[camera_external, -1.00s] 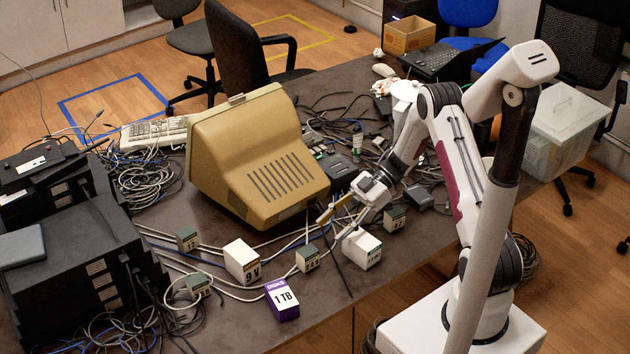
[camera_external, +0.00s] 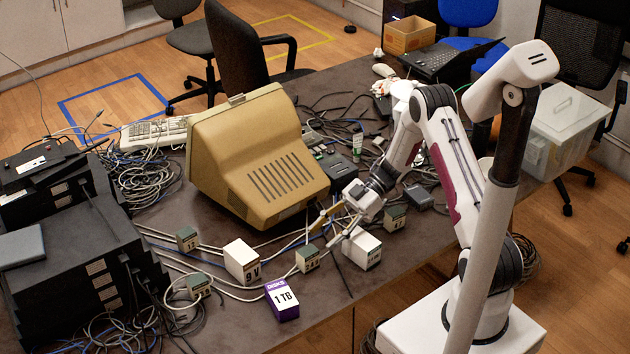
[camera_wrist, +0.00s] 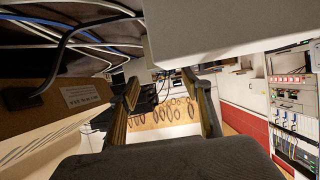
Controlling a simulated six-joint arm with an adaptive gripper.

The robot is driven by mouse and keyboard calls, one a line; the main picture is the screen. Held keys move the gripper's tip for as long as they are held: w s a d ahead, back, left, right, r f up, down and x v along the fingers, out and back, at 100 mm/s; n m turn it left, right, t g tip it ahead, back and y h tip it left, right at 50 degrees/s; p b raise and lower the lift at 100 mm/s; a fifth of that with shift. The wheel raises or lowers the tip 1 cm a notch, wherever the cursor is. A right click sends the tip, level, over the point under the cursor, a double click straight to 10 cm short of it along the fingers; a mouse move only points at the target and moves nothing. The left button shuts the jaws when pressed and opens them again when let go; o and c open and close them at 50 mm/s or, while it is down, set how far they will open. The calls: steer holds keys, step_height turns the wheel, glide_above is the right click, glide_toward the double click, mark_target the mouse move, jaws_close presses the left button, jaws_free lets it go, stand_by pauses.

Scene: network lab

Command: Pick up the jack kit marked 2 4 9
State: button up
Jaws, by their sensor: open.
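Several small grey-green boxes with pale labels stand on the table in the external view. One box (camera_external: 307,259) is just left of and below my gripper, and its label may read 2 4 9, but the print is too small to be sure. Others are a right box (camera_external: 395,218), a far-left box (camera_external: 187,239) and a near-left box (camera_external: 199,287). My gripper (camera_external: 322,237) is open and empty, its fingers pointing left and down towards the middle box, apart from it. The wrist view shows the two spread fingers (camera_wrist: 160,82) with nothing held between them; no labelled jack kit is clear there.
A white box (camera_external: 361,249) stands close beside my gripper. A beige monitor (camera_external: 255,160) is behind. Cables run across the table (camera_external: 330,290), whose front edge is near.

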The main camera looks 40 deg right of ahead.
mark_target(309, 250)
steer(key=shift+x, duration=2.4)
steer(key=c, duration=1.3)
